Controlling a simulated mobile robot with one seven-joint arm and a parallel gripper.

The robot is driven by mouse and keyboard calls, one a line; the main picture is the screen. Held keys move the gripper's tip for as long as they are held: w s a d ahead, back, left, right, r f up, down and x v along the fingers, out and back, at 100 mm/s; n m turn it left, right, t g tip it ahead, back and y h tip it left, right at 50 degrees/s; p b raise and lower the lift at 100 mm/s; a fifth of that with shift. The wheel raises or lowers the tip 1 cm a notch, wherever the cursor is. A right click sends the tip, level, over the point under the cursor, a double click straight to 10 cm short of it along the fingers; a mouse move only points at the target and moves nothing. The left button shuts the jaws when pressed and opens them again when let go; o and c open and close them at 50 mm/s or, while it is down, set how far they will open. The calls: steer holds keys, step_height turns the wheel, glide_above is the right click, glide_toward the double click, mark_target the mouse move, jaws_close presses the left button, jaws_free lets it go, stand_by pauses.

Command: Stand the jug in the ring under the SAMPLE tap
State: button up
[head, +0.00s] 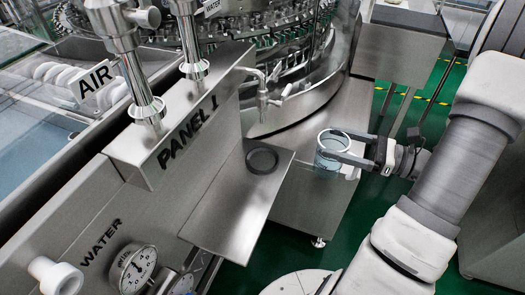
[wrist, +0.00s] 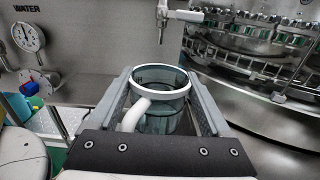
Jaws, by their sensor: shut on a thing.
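The clear, bluish jug (head: 330,152) with a pale rim is upright between the fingers of my gripper (head: 345,155), to the right of the small steel shelf. My gripper is shut on it. In the wrist view the jug (wrist: 160,100) sits between the two fingers, with its white handle towards the camera; its base is hidden. The dark ring (head: 262,160) lies on the steel shelf (head: 225,215), and nothing stands in it. A steel tap (head: 262,92) sticks out from the panel above the ring. It also shows in the wrist view (wrist: 165,12). No SAMPLE label is readable.
The panel marked PANEL 1 (head: 185,130) stands left of the ring. A gauge (head: 132,268) and a white knob (head: 55,275) are at lower left. The round washer machine (head: 270,40) is behind. A steel cabinet (head: 315,205) stands below the jug.

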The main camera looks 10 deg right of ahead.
steer(key=f+b+x, duration=0.1)
steer(key=b+x, duration=0.1)
steer(key=x, duration=0.6)
steer(key=f+b+x, duration=0.2)
steer(key=b+x, duration=0.1)
steer(key=x, duration=0.6)
steer(key=shift+f+b, duration=0.3)
steer(key=shift+b, duration=0.05)
steer(key=shift+a, duration=0.1)
steer(key=shift+f, duration=0.15)
steer(key=o, duration=1.2)
steer(key=shift+c, duration=0.2)
